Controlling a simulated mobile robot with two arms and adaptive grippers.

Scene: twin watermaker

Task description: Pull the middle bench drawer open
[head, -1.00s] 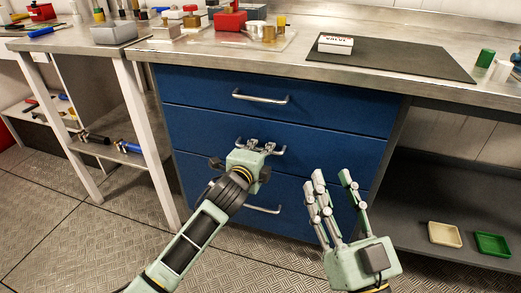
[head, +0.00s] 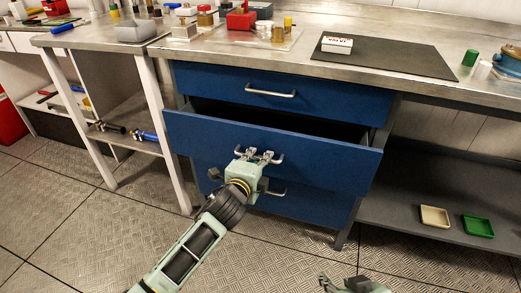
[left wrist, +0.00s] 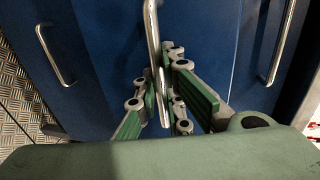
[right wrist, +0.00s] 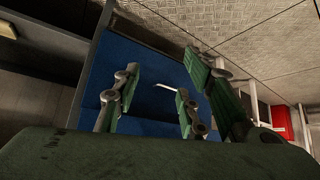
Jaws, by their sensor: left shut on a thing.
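The middle bench drawer (head: 200,134) is blue and stands out from the cabinet, with a dark gap showing above its front. My left gripper (head: 259,158) is shut on its metal handle (head: 278,159). In the left wrist view the handle (left wrist: 152,40) runs between the fingers of my left gripper (left wrist: 165,98). The top drawer (head: 330,100) is closed, and the lower drawer (head: 305,208) sits behind the middle one. My right gripper is only partly in the head view at the bottom (head: 345,285); in the right wrist view its fingers (right wrist: 155,95) are spread apart and empty.
A lower shelf (head: 395,195) at the right carries a beige tray (head: 435,217) and a green tray (head: 478,226). The tiled floor in front is clear.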

